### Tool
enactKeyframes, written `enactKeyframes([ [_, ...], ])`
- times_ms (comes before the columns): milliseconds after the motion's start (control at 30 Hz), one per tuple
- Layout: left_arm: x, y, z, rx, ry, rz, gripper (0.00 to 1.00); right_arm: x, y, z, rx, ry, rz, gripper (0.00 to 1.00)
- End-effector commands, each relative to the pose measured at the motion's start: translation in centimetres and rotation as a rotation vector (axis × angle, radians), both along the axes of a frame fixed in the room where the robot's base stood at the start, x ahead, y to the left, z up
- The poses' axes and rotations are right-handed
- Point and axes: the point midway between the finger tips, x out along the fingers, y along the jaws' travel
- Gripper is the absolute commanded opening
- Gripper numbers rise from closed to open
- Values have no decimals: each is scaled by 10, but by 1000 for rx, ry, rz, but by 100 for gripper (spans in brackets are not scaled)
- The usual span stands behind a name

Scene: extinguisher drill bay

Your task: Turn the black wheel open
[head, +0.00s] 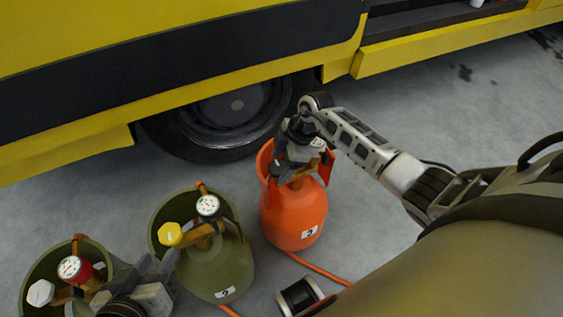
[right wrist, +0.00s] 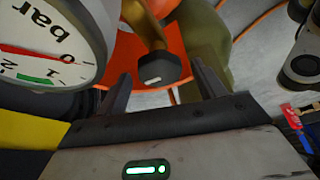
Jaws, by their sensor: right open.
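The black wheel (right wrist: 152,72) shows in the right wrist view on a brass stem, with a pale mark on its face. It belongs to the orange cylinder (head: 292,218), whose white gauge (right wrist: 42,42) is beside it. My right gripper (head: 290,163) is at the top of this cylinder in the head view, partly covering the valve. In the right wrist view its two fingers (right wrist: 160,92) stand apart, one on each side of the wheel, with gaps visible. My left gripper (head: 145,272) is low at the left in the head view; its jaw opening is unclear.
An olive cylinder (head: 222,272) with a yellow wheel (head: 170,235) stands left of the orange one. A yellow vehicle (head: 330,62) stands behind.

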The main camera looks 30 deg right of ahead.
Motion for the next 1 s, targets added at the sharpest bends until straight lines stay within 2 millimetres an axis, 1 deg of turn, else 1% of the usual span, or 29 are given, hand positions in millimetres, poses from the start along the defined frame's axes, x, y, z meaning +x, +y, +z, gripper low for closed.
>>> enactKeyframes([
  [100,-2,-1,-2,0,6,-2,36,0,0,0,0,0,0,69],
  [133,-3,-1,-2,0,7,-2,36,0,0,0,0,0,0,64],
  [167,-3,-1,-2,1,8,-3,36,0,0,0,0,0,0,55],
  [200,-4,-1,-3,1,9,-3,36,0,0,0,1,0,0,44],
  [267,-4,0,-3,1,11,-3,36,0,0,1,1,0,0,28],
  [300,-4,0,-4,1,12,-3,36,0,0,1,1,0,0,24],
  [500,-4,0,-4,3,15,-3,36,0,0,1,1,-1,6,24],
  [667,-4,0,-4,5,17,-3,36,1,-1,2,-1,-2,46,25],
  [867,-4,3,-5,11,24,-1,36,2,-2,2,-2,0,160,25],
  [1000,-3,4,-5,15,24,0,36,4,-2,2,-2,-1,279,25],
])
